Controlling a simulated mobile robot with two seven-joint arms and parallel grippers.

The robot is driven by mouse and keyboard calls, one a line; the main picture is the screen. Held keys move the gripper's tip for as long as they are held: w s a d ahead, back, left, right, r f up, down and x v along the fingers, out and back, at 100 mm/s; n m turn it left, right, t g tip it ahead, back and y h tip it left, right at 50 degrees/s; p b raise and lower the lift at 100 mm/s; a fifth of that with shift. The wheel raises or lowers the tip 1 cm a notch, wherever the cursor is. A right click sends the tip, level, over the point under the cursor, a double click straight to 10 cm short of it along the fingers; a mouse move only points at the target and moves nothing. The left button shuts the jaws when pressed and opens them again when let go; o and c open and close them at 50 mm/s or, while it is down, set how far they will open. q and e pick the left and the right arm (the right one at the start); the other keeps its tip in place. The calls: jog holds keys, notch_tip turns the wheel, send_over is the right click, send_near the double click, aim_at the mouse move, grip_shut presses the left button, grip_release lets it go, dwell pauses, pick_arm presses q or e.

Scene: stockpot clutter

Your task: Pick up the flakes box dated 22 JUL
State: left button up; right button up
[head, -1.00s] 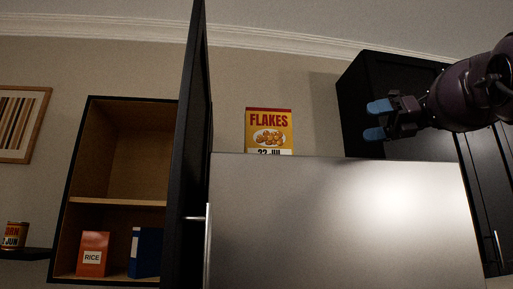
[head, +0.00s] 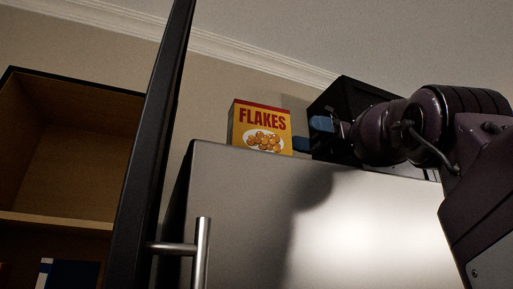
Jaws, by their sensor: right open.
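The flakes box (head: 262,127) is yellow with a red top edge and stands upright on top of the silver fridge-like cabinet (head: 235,205). Its lower front, where a date was partly visible earlier, is hidden now by the cabinet's top edge. My right gripper (head: 312,134) is open and empty just to the right of the box, its blue fingertips pointing left toward it. One fingertip is close to the box's right side; I cannot tell whether it touches. My left gripper is not in view.
A tall dark door (head: 157,130) stands open left of the silver cabinet. A metal handle (head: 201,255) sticks out at the front. An open wooden cupboard (head: 65,150) is at the left, with a blue item (head: 75,274) low inside. A black cabinet (head: 345,97) is behind my right arm.

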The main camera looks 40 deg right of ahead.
aim_at(272, 128)
jog(key=x, duration=0.5)
jog(key=w+p+x, duration=0.1)
jog(key=x, duration=0.2)
jog(key=shift+r, duration=0.1)
jog(key=shift+a, duration=0.35)
jog(key=shift+d, duration=0.1)
jog(key=shift+c, duration=0.4)
jog(key=c, duration=1.1)
jog(key=shift+c, duration=0.2)
